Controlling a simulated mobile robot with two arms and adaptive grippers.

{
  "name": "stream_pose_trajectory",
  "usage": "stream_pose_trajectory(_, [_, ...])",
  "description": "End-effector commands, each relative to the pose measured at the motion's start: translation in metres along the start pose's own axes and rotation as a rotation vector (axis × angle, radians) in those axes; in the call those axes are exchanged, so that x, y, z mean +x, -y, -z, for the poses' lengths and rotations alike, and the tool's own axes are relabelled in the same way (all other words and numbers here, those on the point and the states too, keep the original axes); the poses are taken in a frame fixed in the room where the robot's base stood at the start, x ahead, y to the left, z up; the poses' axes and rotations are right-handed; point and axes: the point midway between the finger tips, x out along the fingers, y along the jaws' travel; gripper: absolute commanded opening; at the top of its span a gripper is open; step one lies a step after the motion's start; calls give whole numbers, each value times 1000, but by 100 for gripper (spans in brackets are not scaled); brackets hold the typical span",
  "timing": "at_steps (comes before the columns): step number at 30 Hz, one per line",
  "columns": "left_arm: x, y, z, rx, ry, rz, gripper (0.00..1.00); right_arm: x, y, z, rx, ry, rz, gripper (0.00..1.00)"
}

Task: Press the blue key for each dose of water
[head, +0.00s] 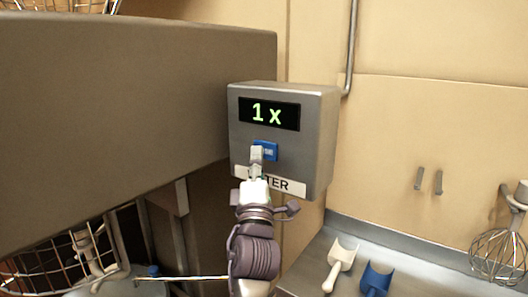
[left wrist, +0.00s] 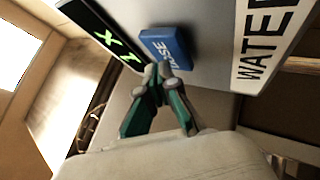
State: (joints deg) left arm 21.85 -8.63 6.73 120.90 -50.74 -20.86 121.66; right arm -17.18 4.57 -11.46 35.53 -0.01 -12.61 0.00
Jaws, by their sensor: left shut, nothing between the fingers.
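A grey metal dispenser box (head: 315,125) hangs on the wall with a dark display (head: 269,114) reading "1 x" in green. Below the display is the blue key (head: 270,152), partly hidden by my left gripper. In the left wrist view the blue key (left wrist: 163,44) bears the letters "OSE". A white label (head: 292,186) reading "WATER" is under it, partly covered in the head view. My left gripper (head: 257,153) is shut and empty, its fingertips (left wrist: 162,70) at the key's lower edge; I cannot tell whether they touch it. My right gripper is not in view.
A large grey-brown housing (head: 130,90) stands left of the box. A white scoop (head: 340,262), a blue scoop (head: 376,279) and a whisk (head: 495,252) are at lower right. A wire basket (head: 45,272) is at lower left.

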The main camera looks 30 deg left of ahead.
Motion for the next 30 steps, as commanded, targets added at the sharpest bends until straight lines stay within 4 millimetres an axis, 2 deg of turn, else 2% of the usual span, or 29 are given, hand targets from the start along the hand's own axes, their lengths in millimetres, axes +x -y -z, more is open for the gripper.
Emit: stream_pose_trajectory(30, [7,5,-5,-1,0,1,0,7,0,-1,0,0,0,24])
